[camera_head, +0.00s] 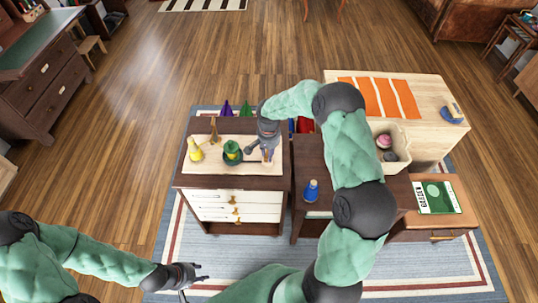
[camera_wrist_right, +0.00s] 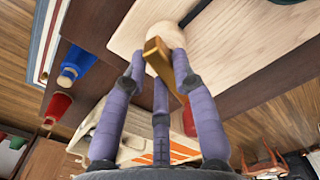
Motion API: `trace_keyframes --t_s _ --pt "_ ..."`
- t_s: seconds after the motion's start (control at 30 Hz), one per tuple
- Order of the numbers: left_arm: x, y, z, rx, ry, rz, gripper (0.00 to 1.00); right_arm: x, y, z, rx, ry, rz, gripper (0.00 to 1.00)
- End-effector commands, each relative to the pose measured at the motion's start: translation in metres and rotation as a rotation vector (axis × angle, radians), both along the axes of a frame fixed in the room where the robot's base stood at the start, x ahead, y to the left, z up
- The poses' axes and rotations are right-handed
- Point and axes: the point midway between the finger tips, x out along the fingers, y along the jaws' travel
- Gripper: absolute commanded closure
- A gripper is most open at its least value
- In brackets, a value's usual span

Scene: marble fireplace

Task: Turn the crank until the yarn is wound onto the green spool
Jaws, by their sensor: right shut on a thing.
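A green spool (camera_head: 232,154) with a yellowish top stands on the pale wooden board (camera_head: 240,188) on the dark drawer cabinet. My right gripper (camera_head: 267,152) reaches down over the right part of the board, beside the spool. In the right wrist view its purple fingers (camera_wrist_right: 162,75) are closed around a brass-coloured crank part (camera_wrist_right: 155,54), next to a round pale wooden piece (camera_wrist_right: 165,36). The crank is mostly hidden in the head view. My left gripper (camera_head: 188,277) is low at the left, open and empty, away from the cabinet. The yarn strand cannot be made out.
A yellow cone (camera_head: 195,151) and a wooden upright (camera_head: 213,131) stand on the board's left. Purple (camera_head: 226,109) and green (camera_head: 245,111) cones are behind.

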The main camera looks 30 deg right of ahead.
Motion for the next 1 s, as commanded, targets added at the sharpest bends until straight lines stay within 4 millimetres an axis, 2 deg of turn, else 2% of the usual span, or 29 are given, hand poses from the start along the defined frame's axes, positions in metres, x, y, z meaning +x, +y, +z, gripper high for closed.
trace_keyframes --t_s 0.6,1.0 --pt "0.0 0.0 -0.028 0.0 0.0 0.0 0.6 0.002 0.004 -0.001 0.0 -0.002 -0.577 1.0" --pt "0.0 0.0 -0.037 0.0 0.0 0.0 0.6 0.003 0.005 0.0 -0.001 -0.003 -0.842 1.0"
